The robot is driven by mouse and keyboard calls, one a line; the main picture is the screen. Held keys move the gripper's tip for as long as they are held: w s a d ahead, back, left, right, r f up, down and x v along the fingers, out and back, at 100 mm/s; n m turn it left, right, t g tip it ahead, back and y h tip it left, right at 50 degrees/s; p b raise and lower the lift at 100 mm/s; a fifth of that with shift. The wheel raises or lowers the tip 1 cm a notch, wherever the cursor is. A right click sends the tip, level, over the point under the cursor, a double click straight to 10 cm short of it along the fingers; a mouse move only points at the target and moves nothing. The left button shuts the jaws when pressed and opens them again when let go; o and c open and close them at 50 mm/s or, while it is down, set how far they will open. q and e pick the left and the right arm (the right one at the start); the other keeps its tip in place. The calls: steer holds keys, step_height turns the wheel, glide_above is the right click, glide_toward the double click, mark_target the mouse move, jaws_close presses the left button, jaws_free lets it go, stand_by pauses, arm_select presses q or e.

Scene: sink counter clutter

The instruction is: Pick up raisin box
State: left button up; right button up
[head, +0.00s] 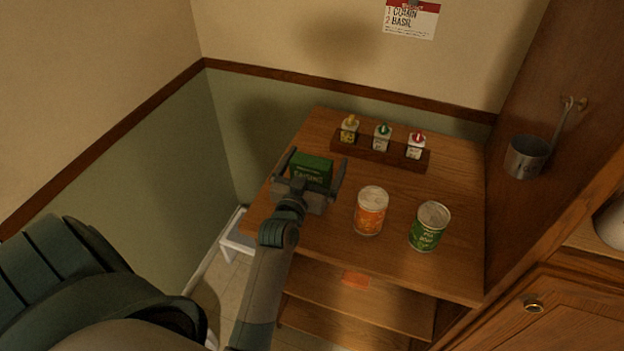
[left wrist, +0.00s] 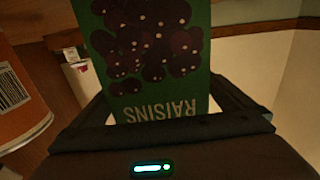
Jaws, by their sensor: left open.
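The raisin box (head: 312,169) is green and stands on the wooden shelf top near its left edge. In the left wrist view the raisin box (left wrist: 155,50) fills the middle, with dark raisins pictured and the word RAISINS upside down. My left gripper (head: 314,172) is open, with one finger on each side of the box in the head view. In the left wrist view its fingers (left wrist: 160,105) flank the box. I cannot tell whether they touch it. The lower part of the box is hidden behind the gripper in the head view. My right gripper is not in view.
An orange-labelled can (head: 370,211) and a green-labelled can (head: 429,227) stand to the right of the box. A wooden rack (head: 378,152) with three small bottles stands behind. A metal pot (head: 526,157) hangs on the right panel.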

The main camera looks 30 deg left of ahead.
arm_select(q)
steer(key=shift+w, duration=0.15)
steer(key=c, duration=1.2)
steer(key=shift+c, duration=0.8)
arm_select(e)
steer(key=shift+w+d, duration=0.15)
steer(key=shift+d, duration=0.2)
arm_select(q)
steer(key=shift+r, duration=0.1)
steer(key=shift+r, duration=0.6)
step_height(320, 180, up, 9)
steer(key=shift+f+b, duration=0.15)
steer(key=shift+b, duration=0.8)
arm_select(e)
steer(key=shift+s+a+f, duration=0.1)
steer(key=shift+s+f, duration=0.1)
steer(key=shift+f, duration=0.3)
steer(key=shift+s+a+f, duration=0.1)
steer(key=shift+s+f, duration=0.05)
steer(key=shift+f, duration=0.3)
